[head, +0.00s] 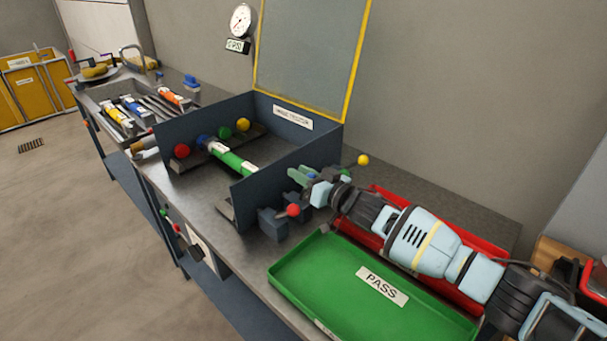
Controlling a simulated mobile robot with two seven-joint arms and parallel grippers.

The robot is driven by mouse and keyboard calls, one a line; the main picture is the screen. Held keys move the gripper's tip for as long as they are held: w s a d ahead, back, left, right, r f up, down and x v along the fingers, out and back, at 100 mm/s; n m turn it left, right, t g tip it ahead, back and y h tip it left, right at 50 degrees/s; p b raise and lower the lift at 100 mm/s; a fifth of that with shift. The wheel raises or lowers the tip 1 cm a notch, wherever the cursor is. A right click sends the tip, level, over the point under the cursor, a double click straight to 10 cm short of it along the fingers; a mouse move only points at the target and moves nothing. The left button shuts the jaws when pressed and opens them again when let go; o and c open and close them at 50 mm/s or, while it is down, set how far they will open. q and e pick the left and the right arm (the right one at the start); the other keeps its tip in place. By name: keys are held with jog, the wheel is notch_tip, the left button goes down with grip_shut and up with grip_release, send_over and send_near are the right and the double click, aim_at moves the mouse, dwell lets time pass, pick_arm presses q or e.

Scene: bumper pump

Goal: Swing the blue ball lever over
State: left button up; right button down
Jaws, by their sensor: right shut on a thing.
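My right gripper (311,184) reaches in from the right to the row of ball levers outside the right wall of the dark blue test box. It is shut on what looks like the blue ball lever (312,175); the fingers hide most of it. A red ball lever (293,210) stands in front of the gripper and a yellow ball lever (363,160) behind it. A green part (300,174) shows beside the fingers. My left gripper is out of view.
A green PASS tray (335,278) lies empty below my right arm, with a red tray (487,247) behind it. The test box (252,195) has a raised yellow-framed clear guard (312,50).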

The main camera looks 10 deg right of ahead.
jog(key=shift+s+a+f, duration=0.1)
jog(key=shift+s+f, duration=0.05)
jog(key=shift+f, duration=0.65)
jog(key=c, duration=1.5)
grip_release()
jog(key=o, duration=0.3)
jog(key=shift+w, duration=0.2)
jog(key=shift+o, duration=0.3)
jog(key=shift+w+r, duration=0.1)
jog(key=shift+r, duration=0.25)
jog(key=v, duration=0.8)
jog(key=shift+p, duration=0.35)
